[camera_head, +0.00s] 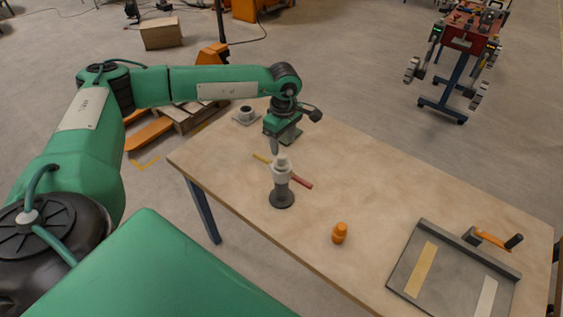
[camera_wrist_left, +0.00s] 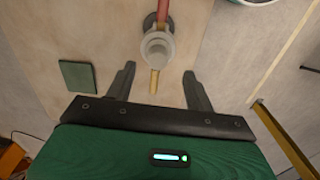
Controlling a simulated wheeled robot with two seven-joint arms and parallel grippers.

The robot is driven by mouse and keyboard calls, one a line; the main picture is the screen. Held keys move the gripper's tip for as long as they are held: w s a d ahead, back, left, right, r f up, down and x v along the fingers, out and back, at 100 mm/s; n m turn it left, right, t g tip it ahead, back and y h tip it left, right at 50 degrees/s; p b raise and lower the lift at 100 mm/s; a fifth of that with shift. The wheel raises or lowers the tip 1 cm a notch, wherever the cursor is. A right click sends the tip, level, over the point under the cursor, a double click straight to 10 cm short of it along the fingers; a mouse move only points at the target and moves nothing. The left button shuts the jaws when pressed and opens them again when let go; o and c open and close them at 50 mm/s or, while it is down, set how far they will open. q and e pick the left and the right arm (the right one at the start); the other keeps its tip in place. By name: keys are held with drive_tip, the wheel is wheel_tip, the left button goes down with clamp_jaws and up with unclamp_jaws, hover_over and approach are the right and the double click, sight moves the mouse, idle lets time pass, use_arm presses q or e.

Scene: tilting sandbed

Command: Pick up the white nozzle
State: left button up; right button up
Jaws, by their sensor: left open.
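The white nozzle (camera_head: 281,167) stands upright on a dark grey stand (camera_head: 282,195) near the left end of the table. In the left wrist view, the nozzle (camera_wrist_left: 157,46) shows from above as a pale round shape just ahead of my fingertips, roughly centred between them. My left gripper (camera_head: 275,148) is close behind the nozzle in the head view. Its fingers are spread with nothing held; this also shows in the left wrist view (camera_wrist_left: 159,70). I cannot tell the exact gap between fingers and nozzle. My right gripper is in neither view.
An orange bottle (camera_head: 340,233) stands to the right, and a grey tray (camera_head: 452,271) further right. A dark cup (camera_head: 246,113) sits at the back left. The wooden tabletop (camera_head: 400,185) is clear at centre right.

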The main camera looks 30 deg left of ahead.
sight(281, 155)
use_arm(q)
wheel_tip(281, 155, down, 2)
drive_tip(key=shift+f+p, duration=0.1)
drive_tip(key=shift+p, duration=0.2)
drive_tip(key=shift+a+f+p, duration=0.1)
drive_tip(key=shift+f+p, duration=0.05)
drive_tip(key=shift+p, duration=0.15)
drive_tip(key=f+p, duration=0.2)
drive_tip(key=f, duration=0.2)
drive_tip(key=shift+w+a+p, duration=0.1)
drive_tip(key=shift+a+p, duration=0.2)
drive_tip(key=shift+p, duration=0.1)
drive_tip(key=shift+f, duration=0.4)
drive_tip(key=shift+c, duration=0.2)
clamp_jaws()
drive_tip(key=shift+r, duration=0.1)
